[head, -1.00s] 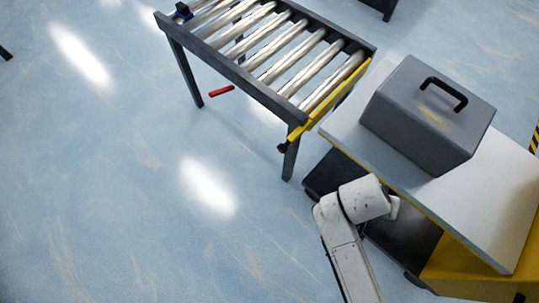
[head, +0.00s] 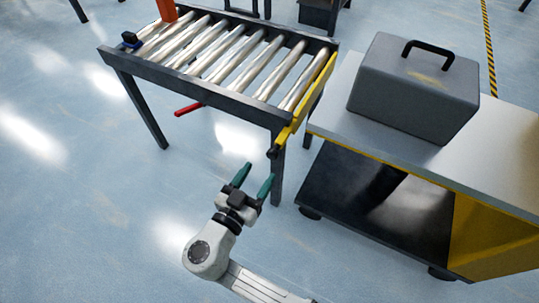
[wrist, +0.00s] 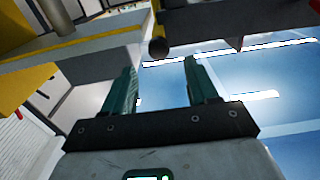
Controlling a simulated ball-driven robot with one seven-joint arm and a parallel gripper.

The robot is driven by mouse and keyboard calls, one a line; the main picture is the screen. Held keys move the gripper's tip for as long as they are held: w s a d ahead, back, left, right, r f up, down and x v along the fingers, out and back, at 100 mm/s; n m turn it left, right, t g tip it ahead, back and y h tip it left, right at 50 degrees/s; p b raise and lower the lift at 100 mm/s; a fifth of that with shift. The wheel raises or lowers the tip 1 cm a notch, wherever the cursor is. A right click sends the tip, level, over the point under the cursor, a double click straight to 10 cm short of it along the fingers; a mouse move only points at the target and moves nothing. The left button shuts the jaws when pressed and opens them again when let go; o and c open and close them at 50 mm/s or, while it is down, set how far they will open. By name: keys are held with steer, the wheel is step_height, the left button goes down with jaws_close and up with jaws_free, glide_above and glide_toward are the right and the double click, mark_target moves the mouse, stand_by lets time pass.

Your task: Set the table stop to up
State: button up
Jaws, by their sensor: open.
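The roller table (head: 215,98) has a yellow bar (head: 308,100) across its right end, which looks like the table stop. A black knob (head: 273,152) sits at the bar's near end. I cannot tell surely whether the bar stands above the rollers. My gripper (head: 254,174) is open and empty, its green fingers pointing up toward the table's near right corner, below and left of the knob. In the wrist view, a dark round knob (wrist: 158,48) shows beyond and between the fingers (wrist: 160,75), apart from them.
A red handle (head: 188,109) sticks out under the table's near side. A dark table leg (head: 278,175) is close to my gripper. A cart with a grey top (head: 340,125) carries a grey case (head: 415,90) at right. Floor at left is clear.

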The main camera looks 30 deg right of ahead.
mark_target(270, 156)
steer(key=x, duration=0.8)
steer(key=shift+c, duration=0.5)
jaws_close()
